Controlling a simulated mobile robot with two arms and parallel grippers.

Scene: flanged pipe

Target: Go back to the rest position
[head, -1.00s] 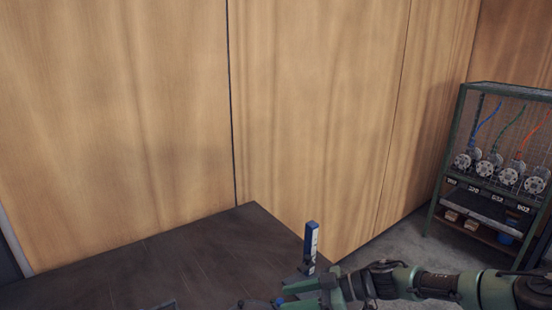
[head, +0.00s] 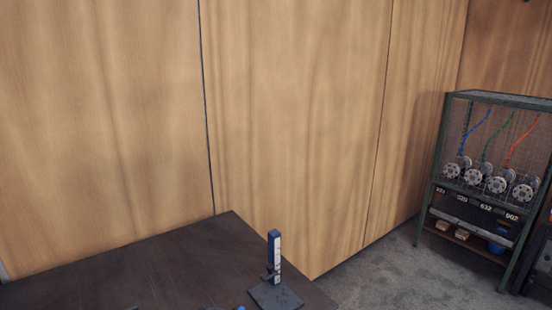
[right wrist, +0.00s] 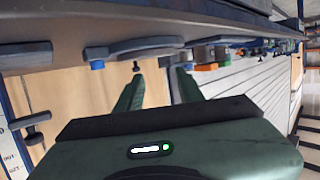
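My right gripper shows in the right wrist view (right wrist: 158,88), with its two green fingers apart and nothing visible between them. That view looks upside down, with a dark tabletop edge (right wrist: 60,50) across its top and some parts lying along it. Neither gripper shows in the head view now. My left gripper is in no current frame. I cannot make out a flanged pipe for certain.
A dark table (head: 150,270) fills the lower left of the head view. A blue and white upright gauge on a flat base (head: 275,257) stands near its right corner. A green mesh rack (head: 490,170) stands at right. Grey floor (head: 400,275) between them is clear.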

